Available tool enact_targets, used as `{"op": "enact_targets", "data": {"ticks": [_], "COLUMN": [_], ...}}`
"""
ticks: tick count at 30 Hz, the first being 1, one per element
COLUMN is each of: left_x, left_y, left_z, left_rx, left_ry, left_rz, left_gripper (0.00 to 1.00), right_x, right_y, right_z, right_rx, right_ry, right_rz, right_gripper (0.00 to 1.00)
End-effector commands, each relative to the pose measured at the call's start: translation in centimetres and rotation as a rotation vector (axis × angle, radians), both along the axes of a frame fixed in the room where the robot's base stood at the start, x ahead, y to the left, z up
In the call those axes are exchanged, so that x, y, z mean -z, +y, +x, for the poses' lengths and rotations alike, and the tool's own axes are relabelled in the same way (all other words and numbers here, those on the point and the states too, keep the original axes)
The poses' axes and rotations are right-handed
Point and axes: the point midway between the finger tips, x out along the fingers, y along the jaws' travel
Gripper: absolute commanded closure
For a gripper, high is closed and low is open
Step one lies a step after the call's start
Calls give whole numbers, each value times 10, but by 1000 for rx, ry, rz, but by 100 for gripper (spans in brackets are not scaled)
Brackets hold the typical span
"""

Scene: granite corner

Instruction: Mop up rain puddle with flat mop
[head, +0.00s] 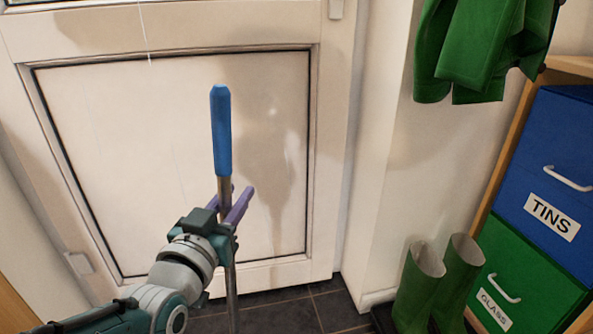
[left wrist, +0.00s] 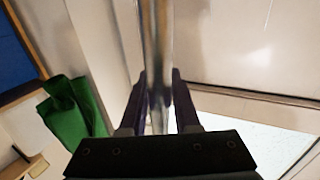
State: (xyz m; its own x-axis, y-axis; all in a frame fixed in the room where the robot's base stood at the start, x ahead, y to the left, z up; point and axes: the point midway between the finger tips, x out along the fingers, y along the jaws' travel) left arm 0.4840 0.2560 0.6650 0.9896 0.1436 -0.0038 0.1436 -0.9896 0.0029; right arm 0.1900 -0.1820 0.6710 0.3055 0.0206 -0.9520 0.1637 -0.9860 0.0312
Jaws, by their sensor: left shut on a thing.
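The mop's upright pole has a blue grip (head: 221,130) at its top and a bare metal shaft (head: 231,290) below, in front of the white door. My left gripper (head: 238,194) has its purple fingers around the shaft just below the blue grip, and it is shut on the pole. In the left wrist view the shiny shaft (left wrist: 158,45) runs between the two dark fingers (left wrist: 159,82). The mop's flat head is out of view below. No puddle can be made out on the visible floor. My right gripper is not in view.
The white door (head: 105,150) stands close behind the pole, with greyish stains on its panel. Green boots (head: 417,290) stand at the right, beside blue and green bins (head: 550,180) in a wooden rack. A green coat (head: 480,50) hangs above. Some dark floor tiles (head: 285,313) show clear.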

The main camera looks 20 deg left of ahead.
Motion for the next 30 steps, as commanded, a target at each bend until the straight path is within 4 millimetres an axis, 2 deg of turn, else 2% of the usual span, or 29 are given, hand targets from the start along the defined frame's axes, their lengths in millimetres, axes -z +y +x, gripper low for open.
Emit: {"op": "enact_targets", "data": {"ticks": [8, 15, 23, 30], "left_x": [0, 2, 4, 5], "left_y": [-14, -34, -43, -63], "left_z": [11, 24, 29, 43], "left_rx": [0, 0, 0, 0], "left_ry": [-5, -3, 3, 5], "left_rz": [0, -2, -2, -5], "left_gripper": [100, 100, 100, 100], "right_x": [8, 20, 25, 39], "right_y": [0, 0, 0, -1], "right_z": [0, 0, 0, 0], "right_rx": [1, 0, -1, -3], "right_ry": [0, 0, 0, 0], "right_rz": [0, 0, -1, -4], "right_gripper": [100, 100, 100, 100]}}
